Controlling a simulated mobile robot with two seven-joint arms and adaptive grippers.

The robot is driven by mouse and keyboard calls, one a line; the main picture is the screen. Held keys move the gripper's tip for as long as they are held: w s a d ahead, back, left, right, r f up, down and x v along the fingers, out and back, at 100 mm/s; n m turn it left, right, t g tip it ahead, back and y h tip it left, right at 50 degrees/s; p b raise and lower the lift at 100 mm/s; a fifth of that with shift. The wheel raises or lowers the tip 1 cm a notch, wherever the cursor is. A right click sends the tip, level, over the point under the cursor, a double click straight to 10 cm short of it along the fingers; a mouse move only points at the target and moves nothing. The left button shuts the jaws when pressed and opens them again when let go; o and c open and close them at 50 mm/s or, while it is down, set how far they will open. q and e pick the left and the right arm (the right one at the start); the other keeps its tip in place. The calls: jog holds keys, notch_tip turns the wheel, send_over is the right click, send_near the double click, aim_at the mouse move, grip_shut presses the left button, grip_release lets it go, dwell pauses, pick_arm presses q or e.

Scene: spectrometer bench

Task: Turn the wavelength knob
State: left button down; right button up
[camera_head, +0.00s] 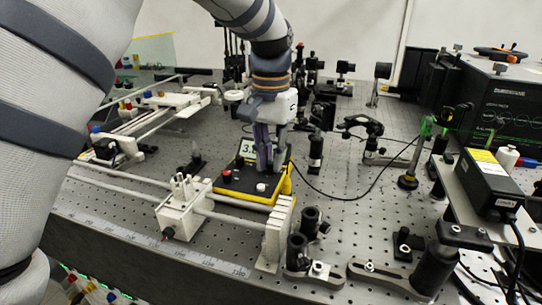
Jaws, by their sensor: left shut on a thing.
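A black handheld meter with a yellow casing (243,197) lies on the optical bench in the middle of the view. Its light display (247,148) is partly covered by my gripper, and only the start of a number shows. My right gripper is not in view.
A white block on rails (184,209) stands left of the meter, and a white plate (276,234) in front. Dark post mounts (310,222) stand close by. A black cable runs right from the meter. A large black box (502,110) is at the right.

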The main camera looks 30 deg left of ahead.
aim_at(271, 163)
pick_arm(q)
jog(key=shift+m, duration=1.3)
jog(key=c, duration=1.6)
grip_release()
jog(key=shift+o, duration=0.2)
notch_tip(271, 163, up, 12)
